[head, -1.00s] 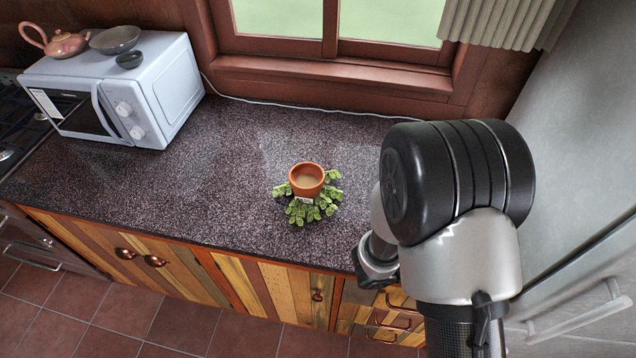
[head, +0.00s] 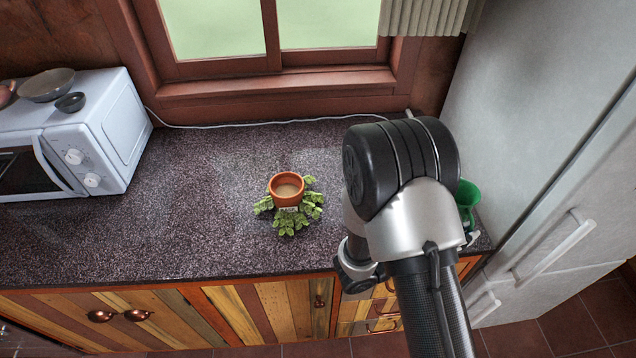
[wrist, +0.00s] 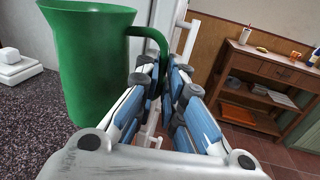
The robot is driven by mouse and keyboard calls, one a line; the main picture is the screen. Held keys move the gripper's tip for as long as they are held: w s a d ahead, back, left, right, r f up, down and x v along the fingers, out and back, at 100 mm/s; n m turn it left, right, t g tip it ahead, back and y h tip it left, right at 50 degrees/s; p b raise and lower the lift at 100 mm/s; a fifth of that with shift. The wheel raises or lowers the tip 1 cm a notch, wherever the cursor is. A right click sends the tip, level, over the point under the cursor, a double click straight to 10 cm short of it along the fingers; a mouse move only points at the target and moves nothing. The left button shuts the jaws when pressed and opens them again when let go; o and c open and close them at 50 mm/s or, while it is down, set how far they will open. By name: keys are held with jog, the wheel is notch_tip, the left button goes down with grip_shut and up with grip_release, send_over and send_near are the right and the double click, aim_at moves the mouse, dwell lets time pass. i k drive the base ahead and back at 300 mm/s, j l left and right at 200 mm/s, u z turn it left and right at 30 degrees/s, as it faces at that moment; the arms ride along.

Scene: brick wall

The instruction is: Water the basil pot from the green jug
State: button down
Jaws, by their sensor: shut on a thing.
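The basil pot (head: 287,199) is a small terracotta pot on the dark speckled counter, with green leaves (head: 290,222) spread around its lower part. The green jug (head: 467,196) shows partly at the counter's right end, mostly behind my arm. In the wrist view the jug (wrist: 92,62) stands large and roughly upright on the left. Its handle runs between the fingers of my gripper (wrist: 166,78), which is shut on it. I cannot tell whether the jug's base touches the counter.
A white microwave (head: 100,130) with bowls on top stands at the left. A tall grey fridge (head: 520,110) borders the counter on the right. A white cable (head: 240,124) runs along the back. The counter (head: 200,235) around the pot is clear. A wooden shelf unit (wrist: 262,85) stands farther off.

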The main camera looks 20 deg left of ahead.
aim_at(286, 189)
jog(key=j+u, duration=0.2)
jog(key=u, duration=0.3)
jog(key=j+u, duration=0.25)
jog(key=u, duration=0.25)
jog(key=j+u, duration=0.25)
jog(key=u, duration=0.25)
jog(key=i+j+u, duration=0.1)
jog(key=u, duration=0.35)
jog(key=i+j+u, duration=0.1)
jog(key=j+u, duration=0.15)
jog(key=u, duration=0.25)
jog(key=i+j+u, duration=0.2)
jog(key=u, duration=0.2)
jog(key=i+z, duration=0.1)
jog(key=z, duration=0.3)
jog(key=i+z, duration=0.1)
jog(key=z, duration=0.35)
jog(key=i+j+z, duration=0.1)
jog(key=z, duration=0.3)
jog(key=j+z, duration=0.15)
jog(key=z, duration=0.3)
jog(key=i+j+z, duration=0.1)
jog(key=z, duration=0.3)
jog(key=i+j+z, duration=0.35)
jog(key=i+j, duration=0.05)
jog(key=i, duration=0.05)
